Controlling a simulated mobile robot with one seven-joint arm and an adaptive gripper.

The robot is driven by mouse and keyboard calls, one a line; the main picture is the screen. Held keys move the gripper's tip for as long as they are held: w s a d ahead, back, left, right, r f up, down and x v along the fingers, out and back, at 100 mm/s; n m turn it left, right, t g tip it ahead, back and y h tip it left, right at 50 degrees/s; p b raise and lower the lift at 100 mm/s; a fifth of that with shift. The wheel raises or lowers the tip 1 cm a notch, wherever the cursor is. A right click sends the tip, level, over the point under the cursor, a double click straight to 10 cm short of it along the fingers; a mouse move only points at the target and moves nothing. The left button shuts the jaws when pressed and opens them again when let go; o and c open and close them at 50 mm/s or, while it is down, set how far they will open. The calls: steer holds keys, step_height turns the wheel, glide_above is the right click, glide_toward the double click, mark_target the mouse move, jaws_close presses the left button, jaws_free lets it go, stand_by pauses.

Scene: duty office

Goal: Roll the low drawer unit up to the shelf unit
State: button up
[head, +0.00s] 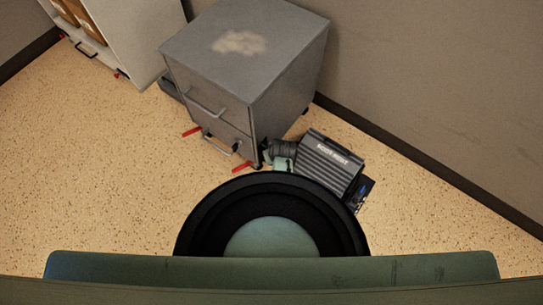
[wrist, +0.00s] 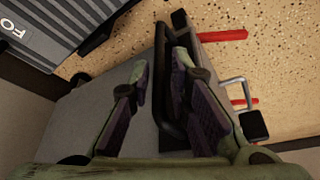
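The low drawer unit (head: 245,50) is a grey two-drawer box on castors, with a worn pale patch on top, two bar handles and red levers low on its front. The shelf unit (head: 120,40) is pale, at the upper left, a short gap away from it. In the wrist view the drawer unit's grey side (wrist: 90,120) lies below my gripper (wrist: 162,70). The fingers are apart, one on each side of a black bar handle (wrist: 168,125); firm contact does not show. In the head view my gripper is mostly hidden near the unit's lower right corner.
A ribbed grey foot rest (head: 325,165) is close beside the drawer unit's right side, near my gripper; it also shows in the wrist view (wrist: 50,30). A wall with dark skirting (head: 420,165) runs behind at the right. Speckled floor (head: 90,165) is clear at the left.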

steer(key=shift+x, duration=1.55)
steer(key=shift+r, duration=0.1)
steer(key=shift+c, duration=0.2)
jaws_close()
